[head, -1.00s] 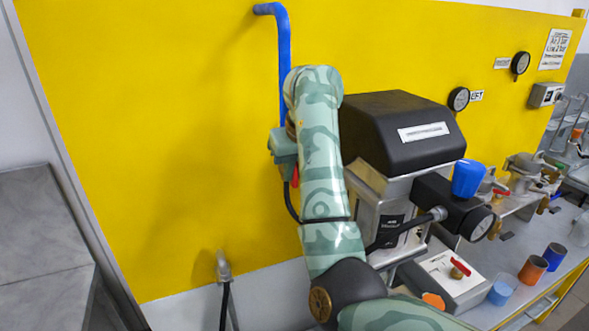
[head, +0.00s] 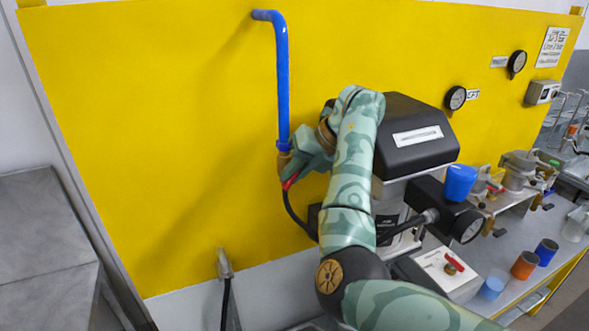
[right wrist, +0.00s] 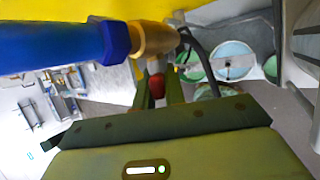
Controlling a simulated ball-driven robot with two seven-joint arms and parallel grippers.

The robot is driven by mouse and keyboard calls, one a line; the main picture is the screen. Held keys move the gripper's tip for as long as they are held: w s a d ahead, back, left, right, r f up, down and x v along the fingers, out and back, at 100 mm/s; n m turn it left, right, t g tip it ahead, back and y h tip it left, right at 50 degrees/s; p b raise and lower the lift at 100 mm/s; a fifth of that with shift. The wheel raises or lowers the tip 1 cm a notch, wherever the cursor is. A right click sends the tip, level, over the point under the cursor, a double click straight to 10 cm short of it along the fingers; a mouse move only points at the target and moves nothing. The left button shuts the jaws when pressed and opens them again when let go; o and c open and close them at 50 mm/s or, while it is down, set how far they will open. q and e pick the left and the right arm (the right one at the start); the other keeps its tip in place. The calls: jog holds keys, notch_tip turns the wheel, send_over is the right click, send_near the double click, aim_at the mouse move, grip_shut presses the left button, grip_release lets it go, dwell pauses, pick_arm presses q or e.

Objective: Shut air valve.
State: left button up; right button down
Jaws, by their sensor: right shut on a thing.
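The air valve is a brass fitting (head: 284,163) at the lower end of a blue pipe (head: 282,90) on the yellow wall, with a black hose below it. Its red handle (head: 290,180) slants beside the fitting in the head view. My right gripper (head: 298,172) reaches it from the right. In the right wrist view, the brass fitting (right wrist: 153,38) joins the blue pipe (right wrist: 55,42), and the red handle (right wrist: 156,86) sits between the fingers of my right gripper (right wrist: 159,90). The gripper is shut on the handle. My left gripper is out of view.
A black-topped machine (head: 412,135) stands right of my arm, with a blue cup-shaped part (head: 460,182) and a round gauge. A grey box with a red switch (head: 453,263) and several cups are on the bench. The yellow wall left of the pipe is clear.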

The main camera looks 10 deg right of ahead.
jog(key=shift+f+y, duration=0.1)
jog(key=shift+y, duration=0.2)
jog(key=c, duration=1.5)
grip_release()
jog(key=shift+w, duration=0.1)
jog(key=shift+o, duration=0.2)
